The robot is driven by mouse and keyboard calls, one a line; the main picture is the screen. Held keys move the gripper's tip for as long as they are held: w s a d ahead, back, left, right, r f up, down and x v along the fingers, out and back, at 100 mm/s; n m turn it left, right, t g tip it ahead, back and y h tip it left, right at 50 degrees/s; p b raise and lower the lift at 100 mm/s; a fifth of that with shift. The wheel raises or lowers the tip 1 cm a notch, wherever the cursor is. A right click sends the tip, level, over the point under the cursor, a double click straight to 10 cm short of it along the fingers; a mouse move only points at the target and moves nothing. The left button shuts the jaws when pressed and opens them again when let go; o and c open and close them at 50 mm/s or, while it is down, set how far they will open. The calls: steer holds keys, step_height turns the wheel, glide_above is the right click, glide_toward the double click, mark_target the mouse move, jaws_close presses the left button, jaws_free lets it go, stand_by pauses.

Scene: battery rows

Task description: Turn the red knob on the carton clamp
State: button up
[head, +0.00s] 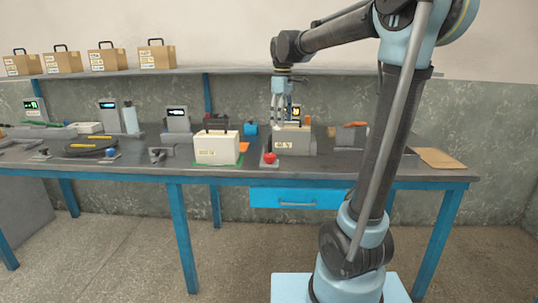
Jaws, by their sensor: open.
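The red knob (270,157) sits at the front left of the grey carton clamp (303,148), near the front edge of the workbench. A pale labelled carton (284,138) stands in or at the clamp; I cannot tell how tightly it is held. My gripper (278,121) is open and points down just above and behind the carton, up and to the right of the knob. It is apart from the knob. Its fingertips are small here, and I cannot tell whether they touch the carton or its handle.
A white carton (216,149) stands on a green mat left of the knob. Brown cases (157,55) line the shelf. A brown sheet (440,158) lies at the right end.

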steer(key=r+n, duration=0.1)
steer(key=n, duration=0.1)
glide_above(269, 154)
steer(key=f, duration=1.7)
steer(key=shift+s, duration=0.2)
steer(key=shift+c, duration=0.4)
steer(key=c, duration=1)
